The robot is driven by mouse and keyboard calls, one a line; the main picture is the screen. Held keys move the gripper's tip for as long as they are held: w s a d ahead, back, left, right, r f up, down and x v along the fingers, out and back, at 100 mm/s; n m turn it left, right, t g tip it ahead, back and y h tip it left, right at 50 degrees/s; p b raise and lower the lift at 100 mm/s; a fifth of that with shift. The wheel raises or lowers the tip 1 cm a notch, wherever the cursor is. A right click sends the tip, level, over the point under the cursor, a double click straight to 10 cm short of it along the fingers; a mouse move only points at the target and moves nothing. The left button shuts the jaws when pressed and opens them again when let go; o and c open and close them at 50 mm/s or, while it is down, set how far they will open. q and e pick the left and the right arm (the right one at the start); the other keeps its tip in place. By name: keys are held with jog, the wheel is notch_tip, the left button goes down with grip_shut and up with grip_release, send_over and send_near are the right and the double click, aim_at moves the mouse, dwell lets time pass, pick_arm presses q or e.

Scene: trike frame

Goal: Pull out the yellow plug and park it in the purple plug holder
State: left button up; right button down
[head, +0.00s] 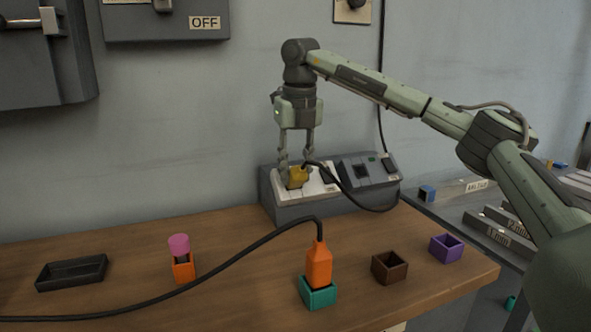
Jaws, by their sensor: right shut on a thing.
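The yellow plug (297,177) is at the white socket face of the grey power unit (290,210), with a black cable leading off to the right. My right gripper (296,163) points down from above and is shut on the yellow plug. Whether the plug's pins are still in the socket is hidden. The purple plug holder (446,248) is a small open box near the table's right edge, and it looks empty. My left gripper is not in view.
An orange plug (319,266) stands in a teal holder (318,294) at the front. A brown holder (389,268) is empty beside the purple one. An orange holder (183,270) carries a pink-topped item (179,245). A black tray (72,272) lies left. A black cable crosses the table.

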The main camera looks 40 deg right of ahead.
aim_at(303, 167)
jog(key=shift+s+a+r+p, duration=0.25)
jog(key=shift+s+r+p, duration=0.1)
jog(key=shift+s+r, duration=0.65)
jog(key=shift+s+a+r+p, duration=0.2)
jog(key=shift+s+r+p, duration=0.15)
jog(key=shift+s+r, duration=0.6)
